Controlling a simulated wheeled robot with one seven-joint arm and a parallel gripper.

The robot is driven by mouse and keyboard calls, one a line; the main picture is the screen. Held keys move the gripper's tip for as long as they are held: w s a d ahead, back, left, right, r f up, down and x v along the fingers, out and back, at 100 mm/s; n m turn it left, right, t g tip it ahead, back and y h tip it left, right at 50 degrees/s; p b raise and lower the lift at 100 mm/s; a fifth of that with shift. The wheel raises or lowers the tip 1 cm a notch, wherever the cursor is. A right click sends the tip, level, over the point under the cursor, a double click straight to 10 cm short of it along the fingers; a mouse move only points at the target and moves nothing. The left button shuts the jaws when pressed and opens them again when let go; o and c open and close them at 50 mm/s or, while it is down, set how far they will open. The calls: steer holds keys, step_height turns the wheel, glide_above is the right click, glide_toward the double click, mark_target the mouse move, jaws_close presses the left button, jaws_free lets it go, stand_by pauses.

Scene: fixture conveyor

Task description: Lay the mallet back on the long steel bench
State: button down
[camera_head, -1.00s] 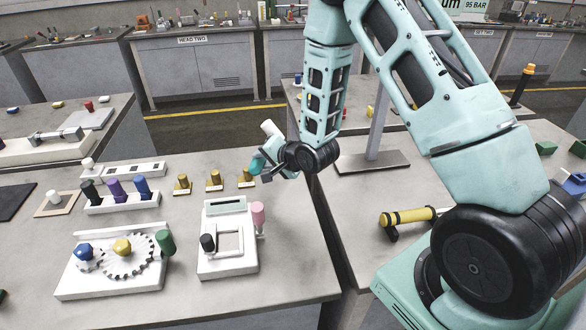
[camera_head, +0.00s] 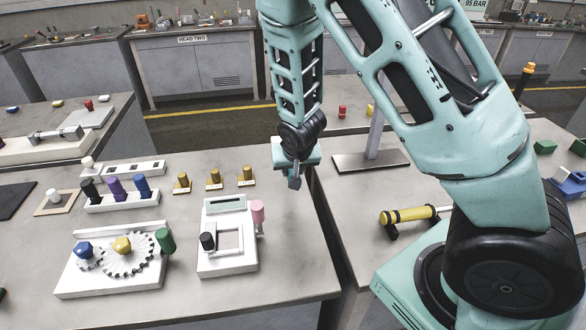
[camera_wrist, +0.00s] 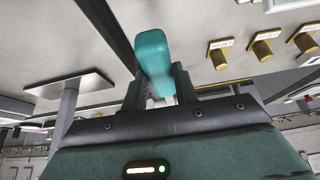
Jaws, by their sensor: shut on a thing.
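My gripper (camera_head: 294,182) hangs above the right side of the near grey bench (camera_head: 285,265), close to its right edge, and points down. In the wrist view my gripper (camera_wrist: 165,95) is shut on the mallet, whose teal, rounded end (camera_wrist: 152,52) sticks out past the fingers. A pale part shows between the fingers; the rest of the mallet is hidden behind the gripper. In the head view I cannot make out the mallet clearly. The labels do not show which bench is the long steel one.
Three brass pegs (camera_head: 215,178) stand left of my gripper. A white frame fixture (camera_head: 227,262) with a pink knob (camera_head: 257,212) lies nearer. On the right bench are a dark stand plate (camera_head: 370,160) and a yellow-and-black cylinder (camera_head: 408,215). A gap separates the two benches.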

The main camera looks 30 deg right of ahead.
steer(key=shift+r, duration=0.1)
steer(key=shift+r, duration=0.1)
step_height(320, 180, down, 8)
steer(key=b, duration=0.6)
stand_by(0.3)
stand_by(0.7)
steer(key=shift+f+b, duration=0.5)
steer(key=shift+b, duration=0.05)
steer(key=c, duration=1)
jaws_free()
steer(key=shift+s, duration=0.1)
steer(key=p+v, duration=0.4)
steer(key=v, duration=1.3)
steer(key=shift+r, duration=0.25)
steer(key=shift+s, duration=0.1)
